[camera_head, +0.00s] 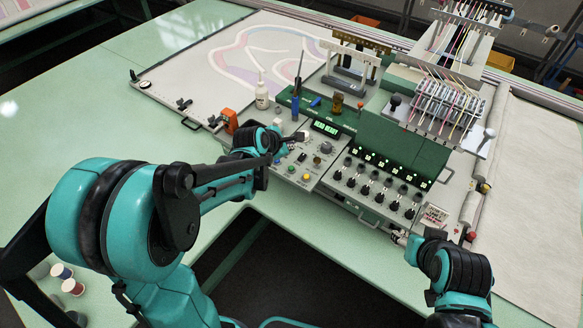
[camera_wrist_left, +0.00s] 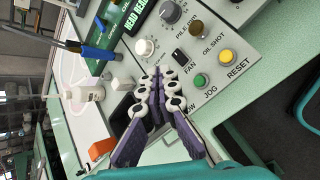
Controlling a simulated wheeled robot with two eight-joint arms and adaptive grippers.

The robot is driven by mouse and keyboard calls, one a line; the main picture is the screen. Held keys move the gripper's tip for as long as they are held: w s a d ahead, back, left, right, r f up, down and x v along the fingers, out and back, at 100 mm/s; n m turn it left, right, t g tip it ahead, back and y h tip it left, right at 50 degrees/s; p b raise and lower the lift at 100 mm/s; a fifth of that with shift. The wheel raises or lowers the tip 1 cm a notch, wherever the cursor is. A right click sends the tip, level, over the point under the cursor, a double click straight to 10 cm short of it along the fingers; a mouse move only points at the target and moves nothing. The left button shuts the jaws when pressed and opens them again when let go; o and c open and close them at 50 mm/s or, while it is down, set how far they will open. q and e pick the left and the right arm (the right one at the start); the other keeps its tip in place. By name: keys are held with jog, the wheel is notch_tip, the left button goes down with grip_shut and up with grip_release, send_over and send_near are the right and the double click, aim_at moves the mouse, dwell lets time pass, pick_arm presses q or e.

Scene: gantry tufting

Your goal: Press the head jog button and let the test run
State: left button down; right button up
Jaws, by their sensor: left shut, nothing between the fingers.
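The green jog button (camera_wrist_left: 200,80), labelled JOG, sits on the grey control panel (camera_wrist_left: 216,32) beside the yellow RESET button (camera_wrist_left: 228,57). In the head view the green button (camera_head: 291,169) is on the lower part of the panel. My left gripper (camera_head: 300,137) is shut and empty over the panel. In the left wrist view its purple fingertips (camera_wrist_left: 158,74) are together near the white knob (camera_wrist_left: 145,47) and the black FAN switch (camera_wrist_left: 180,57), apart from the jog button. The display (camera_head: 326,128) reads HEAD READY. My right gripper (camera_head: 403,238) is at the table's front edge, its fingers unclear.
Rows of black knobs (camera_head: 377,190) fill the panel to the right. The thread rack (camera_head: 447,103) rises at the back right.

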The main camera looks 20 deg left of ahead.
aim_at(290, 169)
pick_arm(q)
notch_tip(290, 169, down, 8)
jog(key=b, duration=0.6)
jog(key=shift+f, duration=0.2)
jog(key=shift+b, duration=0.3)
dwell(0.7)
jog(key=shift+f+b, duration=0.35)
jog(key=shift+f, duration=0.05)
jog(key=shift+f+b, duration=0.5)
dwell(0.6)
jog(key=shift+r, duration=0.1)
jog(key=shift+r+p, duration=0.7)
jog(key=shift+r, duration=0.15)
